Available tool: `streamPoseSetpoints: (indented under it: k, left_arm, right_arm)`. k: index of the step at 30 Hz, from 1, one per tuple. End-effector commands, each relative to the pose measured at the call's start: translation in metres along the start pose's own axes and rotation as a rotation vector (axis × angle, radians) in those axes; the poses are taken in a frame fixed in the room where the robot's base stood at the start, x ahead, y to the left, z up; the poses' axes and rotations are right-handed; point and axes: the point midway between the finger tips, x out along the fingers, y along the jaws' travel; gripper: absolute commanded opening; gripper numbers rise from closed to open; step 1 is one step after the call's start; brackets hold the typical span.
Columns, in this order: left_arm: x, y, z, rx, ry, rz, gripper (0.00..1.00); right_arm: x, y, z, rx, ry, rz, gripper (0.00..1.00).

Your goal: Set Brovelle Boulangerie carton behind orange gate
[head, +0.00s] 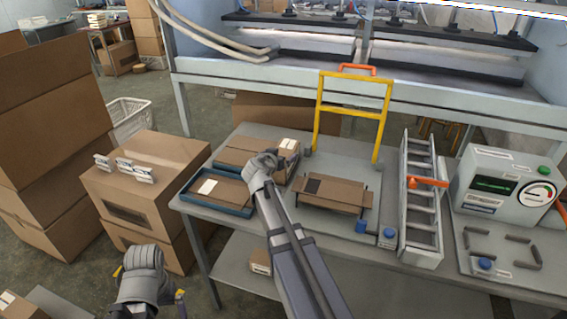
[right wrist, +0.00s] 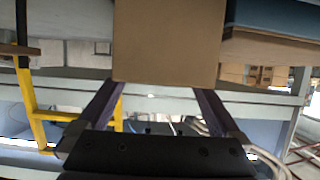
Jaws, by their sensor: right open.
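A yellow-orange gate frame (head: 386,105) with an orange handle on top stands upright at the back of the table; its bars also show in the right wrist view (right wrist: 38,125). A brown carton (head: 232,157) with a pale label lies at the table's back left, partly hidden by my right wrist. I cannot read its label, so I cannot tell whether it is the Brovelle Boulangerie one. My right gripper (right wrist: 160,90) is open, with a brown box face (right wrist: 167,40) just ahead of its fingers. My left gripper (head: 143,280) hangs low left of the table, its fingers mostly hidden.
A blue tray (head: 238,209) holds a flat carton in front. Another flat carton (head: 328,193) lies on a press plate before the gate. A ladder-like rack (head: 420,205) and a gauge machine (head: 500,180) stand at right. Large boxes (head: 150,185) stack left of the table.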

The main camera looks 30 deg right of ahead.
Motion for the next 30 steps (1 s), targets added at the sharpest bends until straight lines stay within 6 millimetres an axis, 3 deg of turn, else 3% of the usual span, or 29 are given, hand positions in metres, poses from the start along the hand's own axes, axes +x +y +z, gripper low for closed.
streamPoseSetpoints:
  k: [6,14,30]
  left_arm:
    - [0.013,0.001,-0.001,0.0,0.0,0.0,1.0]
    - [0.013,0.001,-0.001,0.0,0.0,0.0,1.0]
    - [0.013,0.001,-0.001,0.0,0.0,0.0,1.0]
  right_arm:
    - [0.034,-0.001,0.001,0.001,-0.001,0.001,1.0]
    - [0.035,0.0,-0.001,0.0,0.0,0.0,0.99]
    - [0.035,0.0,-0.001,0.0,0.0,0.0,0.38]
